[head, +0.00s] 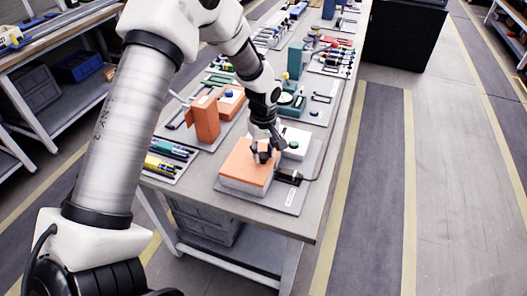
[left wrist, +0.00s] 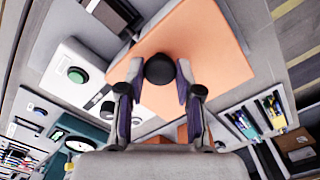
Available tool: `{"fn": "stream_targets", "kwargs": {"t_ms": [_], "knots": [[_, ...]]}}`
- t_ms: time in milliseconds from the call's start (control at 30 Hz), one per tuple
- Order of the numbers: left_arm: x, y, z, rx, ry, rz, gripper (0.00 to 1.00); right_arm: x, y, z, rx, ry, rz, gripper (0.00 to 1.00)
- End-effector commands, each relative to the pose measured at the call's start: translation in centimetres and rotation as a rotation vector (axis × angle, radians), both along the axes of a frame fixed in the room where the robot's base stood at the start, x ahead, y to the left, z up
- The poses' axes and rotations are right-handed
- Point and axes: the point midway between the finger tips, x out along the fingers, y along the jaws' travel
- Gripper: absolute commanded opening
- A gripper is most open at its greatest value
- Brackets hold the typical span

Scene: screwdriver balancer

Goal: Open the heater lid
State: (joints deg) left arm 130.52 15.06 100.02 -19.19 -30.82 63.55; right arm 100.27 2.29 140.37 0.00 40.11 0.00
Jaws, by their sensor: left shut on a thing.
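The heater is a low box with a flat orange lid (head: 243,164) on a grey-white base (head: 240,186), near the front end of the bench. The lid lies level on the base in the head view and fills the upper middle of the left wrist view (left wrist: 215,50). A round black knob (left wrist: 159,69) stands on the lid. My left gripper (head: 263,155) reaches down from above and is shut on this knob, one finger on each side, as the left wrist view shows (left wrist: 158,76). In the head view the fingers mostly hide the knob. My right gripper is not in view.
A white box with a green button (head: 295,143) stands right behind the heater. A black connector (head: 289,176) with a cable sits at its right. The bench's right edge is close.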

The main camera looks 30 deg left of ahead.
Motion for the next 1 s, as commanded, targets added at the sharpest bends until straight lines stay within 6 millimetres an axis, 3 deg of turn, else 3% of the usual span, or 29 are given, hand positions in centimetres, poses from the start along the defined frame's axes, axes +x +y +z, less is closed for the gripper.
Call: {"fn": "stream_targets", "kwargs": {"t_ms": [633, 1000], "knots": [[-0.3, 0.6, 0.9, -0.093, -0.018, 0.004, 0.00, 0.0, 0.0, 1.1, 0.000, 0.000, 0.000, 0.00], [-0.7, 2.8, 3.4, -0.358, -0.085, 0.008, 0.00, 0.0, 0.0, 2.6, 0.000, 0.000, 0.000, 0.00]]}}
